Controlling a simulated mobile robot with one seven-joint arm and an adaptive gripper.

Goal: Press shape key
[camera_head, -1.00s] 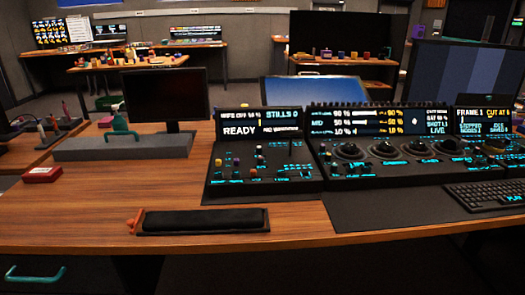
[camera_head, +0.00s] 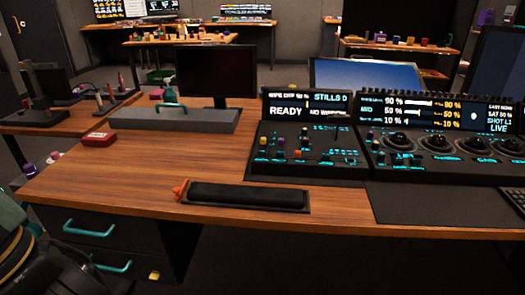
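A dark control panel (camera_head: 306,172) stands on the wooden desk, with small coloured knobs and several keys lit with cyan labels. Its screen (camera_head: 307,105) reads "READY" and "STILLS 0". A wider trackball panel (camera_head: 440,163) stands to its right, with several dark trackballs in a row and a screen (camera_head: 420,108) showing percentages and "LIVE". The labels on the keys are too small to read, so I cannot tell which one is the shape key. My gripper is not in view.
A black padded rest (camera_head: 247,196) with an orange end lies near the desk's front edge. A red box (camera_head: 99,137), a grey case (camera_head: 190,121) and a dark monitor (camera_head: 216,76) are further left. The wooden desktop (camera_head: 150,165) at left is mostly clear. Drawers (camera_head: 97,247) are below.

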